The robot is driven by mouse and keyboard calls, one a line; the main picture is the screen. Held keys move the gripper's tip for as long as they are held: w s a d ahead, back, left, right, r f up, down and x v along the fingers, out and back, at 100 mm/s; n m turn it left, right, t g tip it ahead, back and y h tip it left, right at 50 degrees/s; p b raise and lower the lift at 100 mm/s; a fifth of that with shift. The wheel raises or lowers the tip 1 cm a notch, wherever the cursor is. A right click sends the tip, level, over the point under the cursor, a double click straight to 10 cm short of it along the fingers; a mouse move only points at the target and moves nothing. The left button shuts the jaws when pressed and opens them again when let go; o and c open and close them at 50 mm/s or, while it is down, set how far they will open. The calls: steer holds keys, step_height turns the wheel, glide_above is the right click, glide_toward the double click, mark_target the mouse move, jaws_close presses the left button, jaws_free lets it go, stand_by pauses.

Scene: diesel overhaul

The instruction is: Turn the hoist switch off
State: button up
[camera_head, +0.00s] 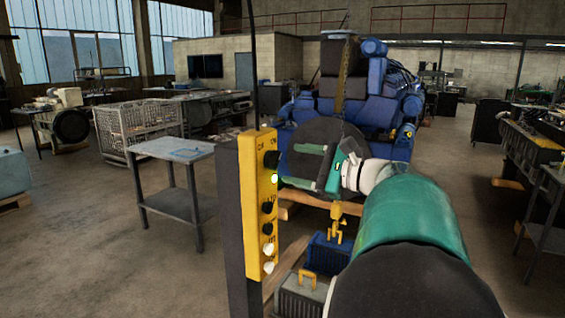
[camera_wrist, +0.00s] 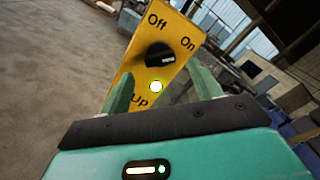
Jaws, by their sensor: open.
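The hoist switch is a black rotary knob (camera_head: 271,160) at the top of a yellow control box (camera_head: 248,215) on a dark post. In the wrist view the knob (camera_wrist: 158,52) sits below the labels Off and On, and its pale mark points to the right, on the On side. A lamp (camera_wrist: 156,87) below it is lit. My gripper (camera_head: 289,164) is open and empty, to the right of the box in the head view. In the wrist view its two green fingers (camera_wrist: 161,84) stand either side of the box's face, apart from the knob.
Black and pale buttons (camera_head: 268,228) lie lower on the box, one beside an Up label. A chain hoist hook (camera_head: 338,215) hangs above a blue crate (camera_head: 328,255). A grey table (camera_head: 175,150) stands left, a large blue engine (camera_head: 365,110) behind. Open floor lies at left.

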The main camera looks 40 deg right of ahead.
mark_target(278, 161)
steer(key=x, duration=0.4)
steer(key=shift+w+a, duration=0.1)
steer(key=shift+w, duration=0.15)
steer(key=c, duration=1)
